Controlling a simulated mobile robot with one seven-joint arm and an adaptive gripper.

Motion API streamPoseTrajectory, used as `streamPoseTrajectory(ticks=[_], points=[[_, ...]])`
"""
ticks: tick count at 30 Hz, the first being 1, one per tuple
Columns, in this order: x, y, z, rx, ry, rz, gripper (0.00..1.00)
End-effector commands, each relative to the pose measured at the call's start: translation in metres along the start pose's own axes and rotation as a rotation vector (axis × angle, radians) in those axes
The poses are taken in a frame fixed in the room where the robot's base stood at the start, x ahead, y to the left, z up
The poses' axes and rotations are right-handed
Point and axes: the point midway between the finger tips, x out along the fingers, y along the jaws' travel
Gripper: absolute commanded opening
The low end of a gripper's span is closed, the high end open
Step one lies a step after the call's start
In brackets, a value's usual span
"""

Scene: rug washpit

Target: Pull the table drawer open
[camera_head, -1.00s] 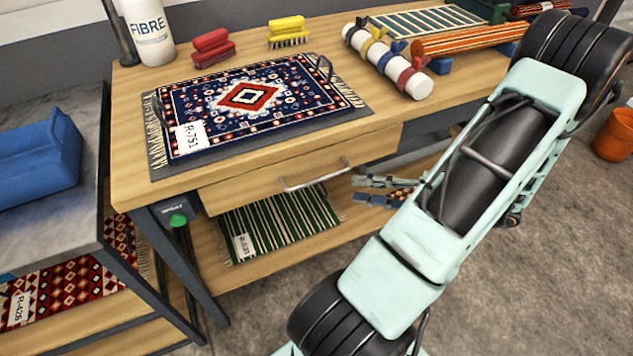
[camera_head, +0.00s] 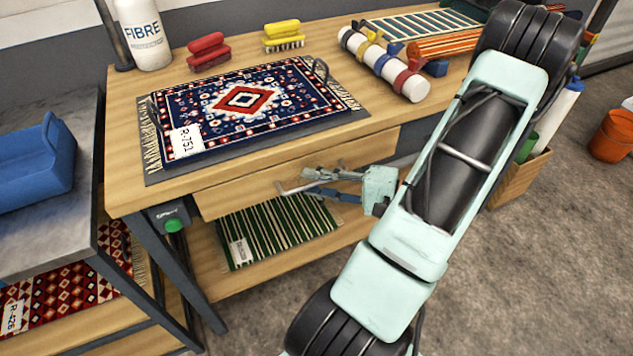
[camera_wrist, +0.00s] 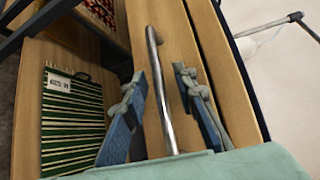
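The table drawer (camera_head: 235,196) is a light wooden front under the tabletop, and it looks shut. Its metal bar handle (camera_head: 288,190) is partly covered by my gripper in the head view. My gripper (camera_head: 312,182) is at the drawer front, reaching in from the right. In the wrist view, the handle (camera_wrist: 157,75) runs lengthwise between the two blue-padded fingers of my gripper (camera_wrist: 160,80). The fingers are open, with a gap to the bar on each side. I cannot tell exactly how deep the handle sits between them.
The wooden table (camera_head: 125,187) carries a patterned rug (camera_head: 285,90), brushes and a strapped white roll (camera_head: 385,65). A green striped rug (camera_head: 280,228) lies on the shelf below the drawer. A grey side table with a blue bin (camera_head: 35,165) stands left.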

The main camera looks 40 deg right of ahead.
Motion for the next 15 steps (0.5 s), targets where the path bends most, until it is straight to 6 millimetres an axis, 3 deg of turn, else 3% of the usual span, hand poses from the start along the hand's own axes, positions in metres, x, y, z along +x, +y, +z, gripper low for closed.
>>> streamPoseTrajectory(ticks=[4, 11, 15], points=[[-0.0002, -0.0001, 0.0, 0.0, 0.0, 0.0, 0.26], [-0.0004, 0.0, 0.0, 0.0, 0.0, 0.0, 0.01], [-0.0005, 0.0, 0.0, 0.0, 0.0, 0.0, 0.0]])
